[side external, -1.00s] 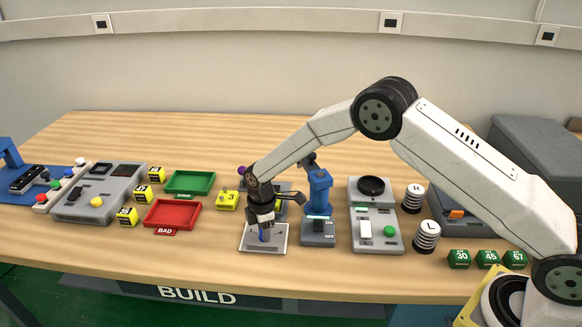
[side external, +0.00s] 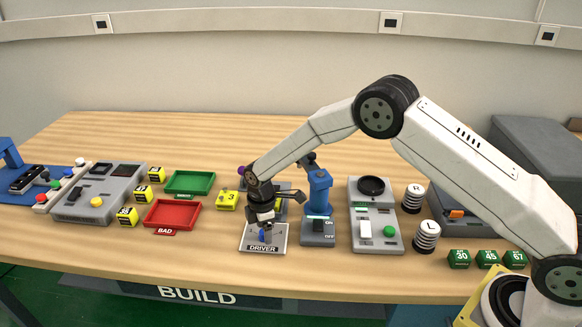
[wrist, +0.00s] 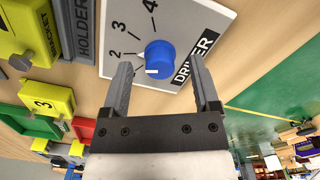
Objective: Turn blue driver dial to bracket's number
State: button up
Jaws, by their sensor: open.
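The blue driver dial (wrist: 160,60) sits on a light grey plate (wrist: 183,20) marked DRIVER. In the side view the dial (side external: 264,236) shows just below my gripper (side external: 264,226). In the wrist view the fingers of my gripper (wrist: 162,68) are open, one on each side of the dial, with gaps visible. The numbers 2, 3 and 4 show around the dial; a white mark is on its lower left edge. A yellow block with a 3 (wrist: 45,103) lies beside a yellow piece lettered BRACKET (wrist: 28,30). The block also shows in the side view (side external: 227,200).
A grey HOLDER strip (wrist: 82,30) lies beside the driver plate. A blue press-like stand (side external: 319,195) rises close to the right of my gripper. Red (side external: 172,215) and green (side external: 190,182) trays lie to the left. The table's front edge is close to the plate.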

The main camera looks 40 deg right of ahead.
jog(key=shift+r, duration=3.75)
jog(key=shift+d, duration=0.1)
jog(key=shift+s+d+r+m, duration=0.3)
jog(key=shift+s+r+m, duration=0.1)
jog(key=s+d+r+m+t, duration=0.1)
jog(key=s+d+r+m, duration=0.1)
jog(key=s, duration=0.6)
jog(key=s+d+r+m, duration=0.2)
jog(key=s+d+m, duration=0.3)
jog(key=s+m, duration=0.2)
jog(key=s+d+r+m+t, duration=0.1)
jog(key=s+d+r+m, duration=0.1)
jog(key=s, duration=0.7)
jog(key=d+m, duration=0.1)
jog(key=m, duration=0.1)
jog(key=shift+s+d+r+m+t, duration=0.3)
jog(key=shift+s+d+r+m, duration=0.05)
jog(key=shift+d+m, duration=0.05)
